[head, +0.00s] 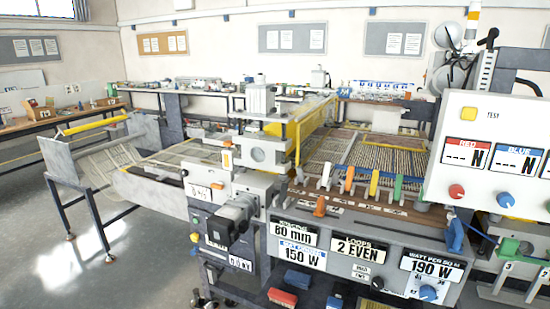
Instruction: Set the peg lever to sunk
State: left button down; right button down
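A row of coloured pegs (349,180), in white, orange, blue and green, stands upright along the front edge of the machine bed. An orange lever-like piece (320,207) stands on the front ledge below the pegs, beside a small dark label. A blue handle (455,235) sits at the right end of the front panel. No readable label marks either one as the peg lever, so I cannot tell which it is or its setting. Neither of my grippers shows in the head view.
The front panel (372,262) carries plates reading 80 mm, 150 W, 2 EVEN and 190 W. A white control box (495,150) with red and blue knobs overhangs the right side. A grey clamp unit (235,210) juts out left of the pegs. Open floor (110,270) lies at left.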

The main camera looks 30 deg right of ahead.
aim_at(351, 170)
jog(key=z, duration=0.95)
jog(key=i+j+z, duration=0.15)
jog(key=z, duration=0.2)
jog(key=i+j+z, duration=0.55)
jog(key=z, duration=0.2)
jog(key=i+j, duration=0.2)
jog(key=i+j+z, duration=0.1)
jog(key=j, duration=0.3)
jog(key=i+j, duration=0.4)
jog(key=i, duration=0.2)
